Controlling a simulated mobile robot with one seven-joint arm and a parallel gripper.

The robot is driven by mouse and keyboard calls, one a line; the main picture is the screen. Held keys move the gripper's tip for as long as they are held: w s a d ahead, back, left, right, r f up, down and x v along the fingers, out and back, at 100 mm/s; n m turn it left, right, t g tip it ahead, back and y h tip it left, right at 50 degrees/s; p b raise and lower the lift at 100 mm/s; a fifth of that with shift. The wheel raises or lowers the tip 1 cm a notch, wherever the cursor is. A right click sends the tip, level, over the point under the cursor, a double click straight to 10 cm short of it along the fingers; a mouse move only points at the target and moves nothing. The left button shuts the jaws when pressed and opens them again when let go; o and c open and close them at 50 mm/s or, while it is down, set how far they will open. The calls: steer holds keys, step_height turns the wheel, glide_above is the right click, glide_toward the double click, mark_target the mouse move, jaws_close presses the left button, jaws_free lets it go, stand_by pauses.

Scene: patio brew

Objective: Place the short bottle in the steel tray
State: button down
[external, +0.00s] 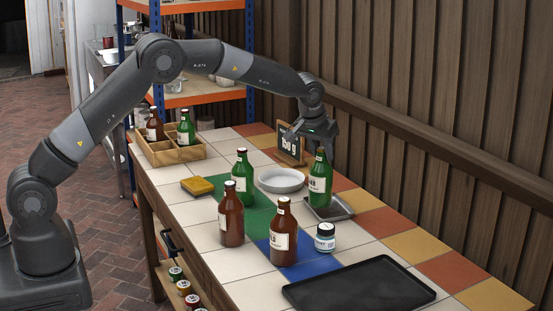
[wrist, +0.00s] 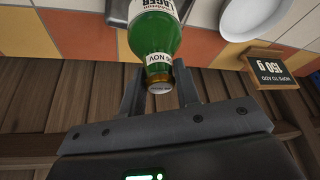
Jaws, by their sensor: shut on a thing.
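My gripper (external: 322,146) points down and is shut on the neck of a green bottle (external: 320,184) with a white label. In the wrist view, this bottle (wrist: 157,38) has its cap and neck between the two fingers (wrist: 160,88). The bottle is upright at the steel tray (external: 343,211), its base over the tray's left part. I cannot tell whether the base touches the tray floor. The bottle hides part of the tray.
A white plate (external: 281,180) and a sign (external: 291,145) stand left of the held bottle. Two brown bottles (external: 231,220) (external: 283,238), a green bottle (external: 243,183) and a jar (external: 325,238) stand nearer. A black tray (external: 358,288) lies in front; a wooden crate (external: 162,155) holds bottles.

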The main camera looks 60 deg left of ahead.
steer(key=shift+f, duration=0.45)
steer(key=c, duration=1.1)
jaws_free()
steer(key=shift+f, duration=0.1)
